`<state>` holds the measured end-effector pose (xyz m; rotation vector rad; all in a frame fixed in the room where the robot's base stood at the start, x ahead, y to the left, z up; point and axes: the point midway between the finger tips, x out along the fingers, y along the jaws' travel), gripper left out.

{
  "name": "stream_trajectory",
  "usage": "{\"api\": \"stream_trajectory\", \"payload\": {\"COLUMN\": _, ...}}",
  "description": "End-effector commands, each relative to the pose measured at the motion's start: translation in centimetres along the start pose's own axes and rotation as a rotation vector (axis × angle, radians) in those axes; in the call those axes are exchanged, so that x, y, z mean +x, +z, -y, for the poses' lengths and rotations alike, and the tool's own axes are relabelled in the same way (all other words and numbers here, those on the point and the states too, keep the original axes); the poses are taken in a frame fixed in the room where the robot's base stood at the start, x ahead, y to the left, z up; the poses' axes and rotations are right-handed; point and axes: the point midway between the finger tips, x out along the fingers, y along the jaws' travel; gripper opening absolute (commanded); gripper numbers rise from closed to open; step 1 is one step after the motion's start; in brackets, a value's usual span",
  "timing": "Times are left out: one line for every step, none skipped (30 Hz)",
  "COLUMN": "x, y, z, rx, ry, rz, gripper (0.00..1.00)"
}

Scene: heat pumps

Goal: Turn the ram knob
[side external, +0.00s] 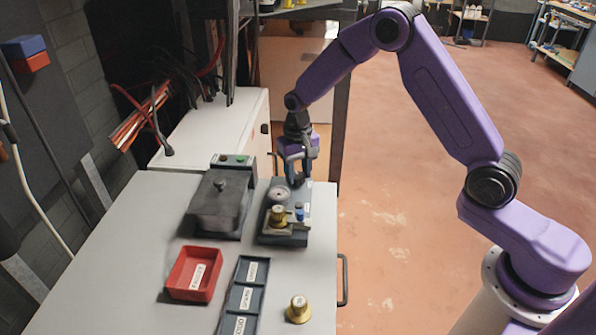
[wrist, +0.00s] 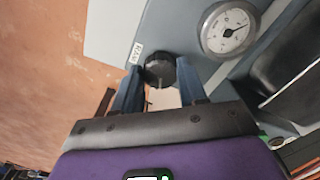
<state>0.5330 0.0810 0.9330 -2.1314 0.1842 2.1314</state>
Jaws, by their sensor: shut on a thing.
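The ram knob (wrist: 160,70) is a black ribbed round knob on a blue-grey panel. A white label reading RAM (wrist: 135,53) is beside it in the wrist view. My gripper (wrist: 159,82) has its two blue-grey fingers on opposite sides of the knob and is shut on it. In the side view my gripper (side external: 298,178) points down at the back end of the press-like unit (side external: 270,238); the knob is hidden there. A round white dial gauge (wrist: 228,28) sits to the right of the knob; it also shows in the side view (side external: 279,194).
A brass fitting (side external: 278,216) and small blue part (side external: 299,212) are on the unit's front. A dark lidded box (side external: 218,203) stands left. A red tray (side external: 175,283), labelled dark compartment tray (side external: 234,285) and loose brass piece (side external: 299,309) are nearer on the table (side external: 130,270).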

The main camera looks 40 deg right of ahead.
Motion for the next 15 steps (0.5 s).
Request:
{"api": "stream_trajectory", "payload": {"x": -0.09, "y": 0.05, "z": 0.02, "rx": 0.044, "ry": 0.0, "rz": 0.002, "gripper": 0.11}}
{"api": "stream_trajectory", "payload": {"x": -0.09, "y": 0.06, "z": 0.06, "rx": 0.069, "ry": 0.0, "rz": 0.002, "gripper": 0.11}}
{"api": "stream_trajectory", "payload": {"x": -0.09, "y": 0.06, "z": 0.05, "rx": 0.103, "ry": 0.0, "rz": 0.002, "gripper": 0.11}}
{"api": "stream_trajectory", "payload": {"x": -0.08, "y": 0.05, "z": 0.02, "rx": 0.128, "ry": 0.001, "rz": 0.002, "gripper": 0.11}}
{"api": "stream_trajectory", "payload": {"x": -0.08, "y": 0.06, "z": 0.03, "rx": 0.151, "ry": 0.001, "rz": 0.002, "gripper": 0.11}}
{"api": "stream_trajectory", "payload": {"x": -0.08, "y": 0.07, "z": 0.07, "rx": 0.18, "ry": 0.001, "rz": 0.002, "gripper": 0.11}}
{"api": "stream_trajectory", "payload": {"x": -0.08, "y": 0.07, "z": 0.06, "rx": 0.203, "ry": 0.001, "rz": 0.002, "gripper": 0.11}}
{"api": "stream_trajectory", "payload": {"x": -0.08, "y": 0.06, "z": 0.05, "rx": 0.223, "ry": 0.001, "rz": 0.002, "gripper": 0.11}}
{"api": "stream_trajectory", "payload": {"x": -0.08, "y": 0.06, "z": 0.04, "rx": 0.249, "ry": 0.001, "rz": 0.002, "gripper": 0.11}}
{"api": "stream_trajectory", "payload": {"x": -0.08, "y": 0.06, "z": 0.05, "rx": 0.268, "ry": 0.001, "rz": 0.002, "gripper": 0.11}}
{"api": "stream_trajectory", "payload": {"x": -0.07, "y": 0.07, "z": 0.06, "rx": 0.284, "ry": 0.001, "rz": 0.002, "gripper": 0.11}}
{"api": "stream_trajectory", "payload": {"x": -0.07, "y": 0.07, "z": 0.06, "rx": 0.306, "ry": 0.001, "rz": 0.002, "gripper": 0.11}}
{"api": "stream_trajectory", "payload": {"x": -0.07, "y": 0.07, "z": 0.06, "rx": 0.32, "ry": 0.001, "rz": 0.002, "gripper": 0.11}}
{"api": "stream_trajectory", "payload": {"x": -0.07, "y": 0.07, "z": 0.07, "rx": 0.334, "ry": 0.001, "rz": 0.002, "gripper": 0.11}}
{"api": "stream_trajectory", "payload": {"x": -0.07, "y": 0.07, "z": 0.07, "rx": 0.349, "ry": 0.001, "rz": 0.002, "gripper": 0.11}}
